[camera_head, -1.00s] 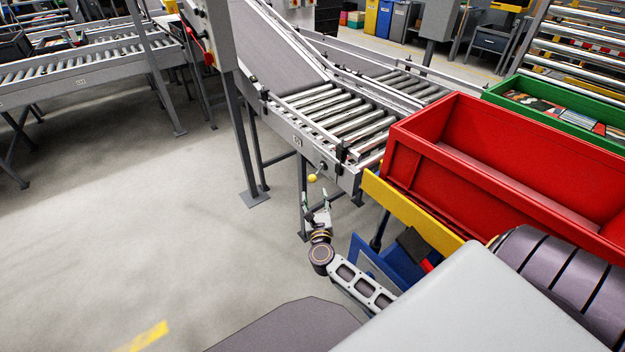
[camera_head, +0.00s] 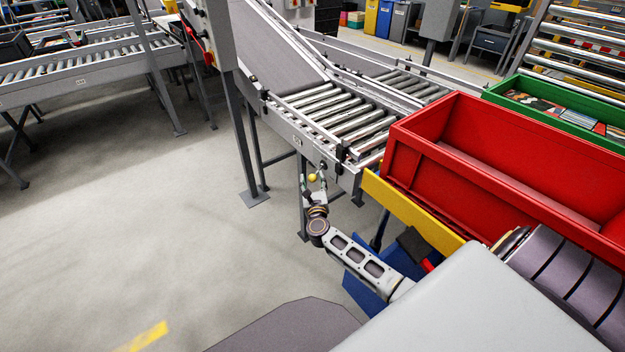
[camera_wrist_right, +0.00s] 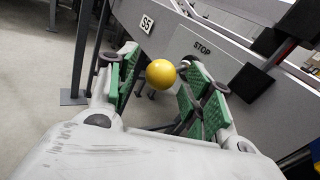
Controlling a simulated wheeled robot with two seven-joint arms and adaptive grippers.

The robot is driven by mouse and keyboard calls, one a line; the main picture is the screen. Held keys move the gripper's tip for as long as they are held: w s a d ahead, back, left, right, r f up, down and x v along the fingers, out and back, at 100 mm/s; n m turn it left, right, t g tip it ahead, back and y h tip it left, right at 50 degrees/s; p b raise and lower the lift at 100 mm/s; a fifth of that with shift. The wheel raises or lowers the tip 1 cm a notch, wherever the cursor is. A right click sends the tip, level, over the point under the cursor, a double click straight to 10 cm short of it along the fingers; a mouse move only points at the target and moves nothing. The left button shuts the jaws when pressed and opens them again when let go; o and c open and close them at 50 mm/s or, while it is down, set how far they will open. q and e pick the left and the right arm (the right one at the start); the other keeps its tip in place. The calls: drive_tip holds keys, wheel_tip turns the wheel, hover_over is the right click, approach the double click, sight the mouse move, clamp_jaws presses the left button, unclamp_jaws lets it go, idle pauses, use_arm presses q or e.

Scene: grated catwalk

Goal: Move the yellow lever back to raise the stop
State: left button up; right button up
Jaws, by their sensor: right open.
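The yellow lever's ball knob (camera_head: 312,178) is at the side of the roller conveyor, near its end. In the right wrist view the yellow knob (camera_wrist_right: 161,74) shows between the green-padded fingers of my right gripper (camera_wrist_right: 158,90). Those fingers stand apart on either side of it, and I cannot tell whether either touches it. In the head view my right gripper (camera_head: 313,188) is open just below the knob. The lever's shaft is mostly hidden behind the knob. My left gripper is out of view.
The roller conveyor (camera_head: 330,112) has a grey side rail and legs. A red bin (camera_head: 440,170) and a yellow beam (camera_head: 411,213) are right of my right gripper. A green bin (camera_head: 510,97) is behind the red one. The floor at left is clear.

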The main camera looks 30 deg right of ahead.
drive_tip(key=shift+w+d, duration=0.25)
drive_tip(key=shift+w, duration=0.25)
drive_tip(key=shift+w+d, duration=0.1)
drive_tip(key=shift+w, duration=0.15)
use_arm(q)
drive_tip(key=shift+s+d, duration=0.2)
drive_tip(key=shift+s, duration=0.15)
use_arm(e)
drive_tip(key=shift+c, duration=0.4)
drive_tip(key=c, duration=0.7)
drive_tip(key=shift+c, duration=1.1)
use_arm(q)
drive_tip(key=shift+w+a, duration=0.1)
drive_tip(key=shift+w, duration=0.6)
use_arm(e)
drive_tip(key=shift+r, duration=0.1)
